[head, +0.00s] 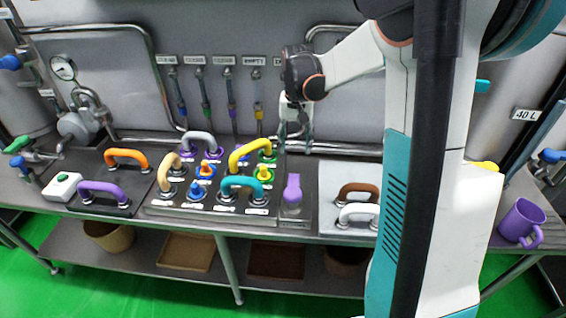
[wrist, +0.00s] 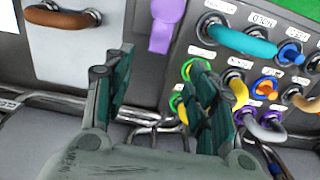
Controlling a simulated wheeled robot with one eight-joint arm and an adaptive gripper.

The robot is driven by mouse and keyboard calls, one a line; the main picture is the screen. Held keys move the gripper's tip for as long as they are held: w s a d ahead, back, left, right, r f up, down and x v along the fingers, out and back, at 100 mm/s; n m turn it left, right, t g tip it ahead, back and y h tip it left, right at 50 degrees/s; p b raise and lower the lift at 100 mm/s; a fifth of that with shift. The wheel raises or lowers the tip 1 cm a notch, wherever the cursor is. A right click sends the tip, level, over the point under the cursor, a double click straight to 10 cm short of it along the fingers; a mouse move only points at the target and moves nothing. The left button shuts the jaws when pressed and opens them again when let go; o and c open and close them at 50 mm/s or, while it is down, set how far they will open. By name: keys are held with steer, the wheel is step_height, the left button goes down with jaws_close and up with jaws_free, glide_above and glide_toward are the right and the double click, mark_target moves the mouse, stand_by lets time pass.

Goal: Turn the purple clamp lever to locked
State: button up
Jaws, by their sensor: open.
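The purple clamp lever (head: 292,190) stands on a narrow grey plate between the valve panel and the pale panel on the right in the head view. It also shows at the top middle of the wrist view (wrist: 165,24), beyond the gap between my fingers. My gripper (wrist: 158,85) is open and empty, its two dark green-grey fingers spread wide. In the head view my gripper (head: 294,130) hangs near the back wall, above and behind the lever, not touching it. The fingertips are small there.
The valve panel (head: 160,206) beside the lever carries several coloured hoses and knobs, with a teal hose (head: 242,185) nearest. Brown (head: 358,190) and white (head: 358,212) handles stand to the right. A purple mug (head: 522,222) is far right. Pipes run along the back wall.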

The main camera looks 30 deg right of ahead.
mark_target(294, 179)
step_height(294, 179, down, 14)
steer(key=b, duration=0.3)
stand_by(0.3)
steer(key=shift+r, duration=0.1)
jaws_close()
